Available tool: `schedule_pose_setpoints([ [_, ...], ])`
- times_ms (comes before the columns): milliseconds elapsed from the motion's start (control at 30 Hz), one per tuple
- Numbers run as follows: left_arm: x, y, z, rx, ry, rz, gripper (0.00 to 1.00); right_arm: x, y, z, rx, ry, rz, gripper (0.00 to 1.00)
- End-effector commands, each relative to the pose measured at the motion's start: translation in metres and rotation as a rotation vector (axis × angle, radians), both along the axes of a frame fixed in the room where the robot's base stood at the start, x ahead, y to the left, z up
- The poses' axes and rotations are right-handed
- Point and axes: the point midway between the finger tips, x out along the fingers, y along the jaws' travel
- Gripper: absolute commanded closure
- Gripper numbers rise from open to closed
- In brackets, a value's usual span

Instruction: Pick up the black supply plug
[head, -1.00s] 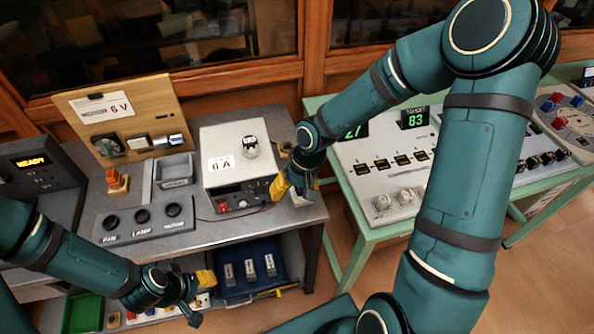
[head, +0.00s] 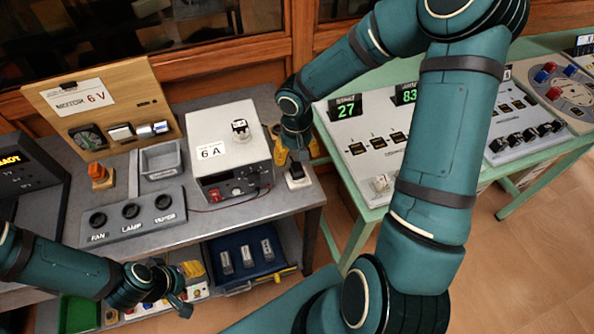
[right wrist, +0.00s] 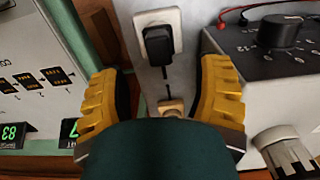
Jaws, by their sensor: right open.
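The black supply plug (right wrist: 157,45) sits in a white socket plate (right wrist: 158,22) in the right wrist view, its cord running down from it toward the gripper. In the head view the plug (head: 296,171) is on the grey bench at the right of the 6 A supply box. My right gripper (right wrist: 160,92) is open and empty, its yellow fingers to either side of the cord and short of the plug. In the head view the right gripper (head: 297,154) is just behind the plug. My left gripper (head: 187,287) is low in front of the bench, fingers apart, nothing seen between them.
The 6 A supply box (head: 229,160) stands close on the plug's left, with a red lead at its front. A green table (head: 343,187) with a display panel is close on the right. A switch panel (head: 133,218) and grey tray (head: 161,160) lie further left.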

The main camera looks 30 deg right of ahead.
Motion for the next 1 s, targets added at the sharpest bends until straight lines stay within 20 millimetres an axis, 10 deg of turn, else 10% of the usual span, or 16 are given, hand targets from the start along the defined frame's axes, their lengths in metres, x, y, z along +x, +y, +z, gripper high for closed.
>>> schedule_pose_setpoints([
  [300,-0.003,0.0,-0.011,-0.002,0.007,-0.005,0.53,-0.003,0.0,-0.043,0.002,0.003,0.0,0.36],
  [667,-0.004,-0.001,-0.011,-0.002,0.008,-0.006,0.53,-0.002,0.0,-0.05,0.001,0.0,0.0,0.34],
  [833,-0.004,-0.001,-0.011,-0.002,0.008,-0.006,0.53,-0.002,0.0,-0.05,0.001,0.0,0.001,0.94],
  [1000,-0.004,-0.001,-0.011,-0.002,0.008,-0.006,0.53,-0.002,0.0,-0.05,0.001,0.0,0.001,1.0],
])
